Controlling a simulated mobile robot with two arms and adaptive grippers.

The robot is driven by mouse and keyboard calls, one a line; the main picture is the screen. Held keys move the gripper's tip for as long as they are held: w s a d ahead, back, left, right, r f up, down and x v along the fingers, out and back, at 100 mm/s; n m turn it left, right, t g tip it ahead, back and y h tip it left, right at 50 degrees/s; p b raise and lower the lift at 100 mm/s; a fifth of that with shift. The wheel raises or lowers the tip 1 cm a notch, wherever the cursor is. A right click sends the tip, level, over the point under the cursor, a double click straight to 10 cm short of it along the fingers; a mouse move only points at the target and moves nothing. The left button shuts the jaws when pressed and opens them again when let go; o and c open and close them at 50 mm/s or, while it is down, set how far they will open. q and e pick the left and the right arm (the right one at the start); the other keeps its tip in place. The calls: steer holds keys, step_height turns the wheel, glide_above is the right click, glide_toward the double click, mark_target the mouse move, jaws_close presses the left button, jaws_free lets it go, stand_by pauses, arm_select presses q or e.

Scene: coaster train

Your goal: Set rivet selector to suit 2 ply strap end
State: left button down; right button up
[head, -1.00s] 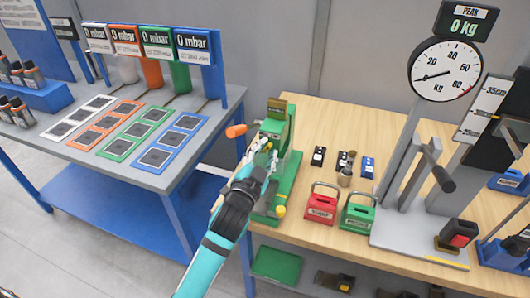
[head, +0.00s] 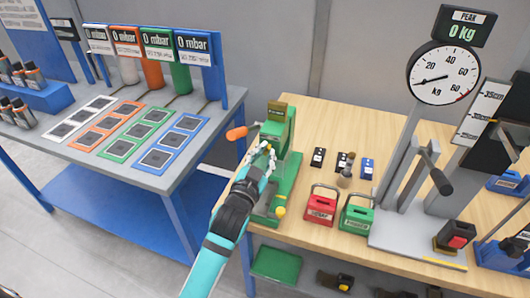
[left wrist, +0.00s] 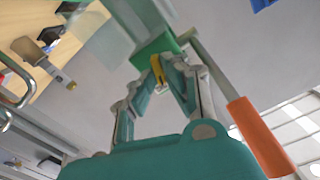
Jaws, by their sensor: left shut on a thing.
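The green rivet press (head: 275,140) stands at the left end of the wooden bench, with an orange-handled lever (head: 237,133) sticking out to its left. The lever's orange grip also shows in the left wrist view (left wrist: 260,137). My left gripper (head: 265,153) is at the front of the press head. In the left wrist view its fingers (left wrist: 167,68) are shut on a small yellow piece (left wrist: 157,72) below a green block; it looks like the rivet selector. Its setting marks cannot be read. My right gripper is in neither view.
A red box (head: 320,207) and a green box (head: 357,214) with handles stand right of the press. Small black and blue pieces lie behind them. A dial scale (head: 443,72) stands further right. A blue-framed table (head: 160,175) with coloured pads is at left.

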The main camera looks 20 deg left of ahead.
arm_select(q)
steer(key=shift+a+n+p, duration=0.15)
steer(key=shift+n+p, duration=0.95)
steer(key=shift+n, duration=1.65)
steer(key=shift+a+n+p, duration=0.1)
steer(key=shift+n+p, duration=0.95)
steer(key=shift+n, duration=1.7)
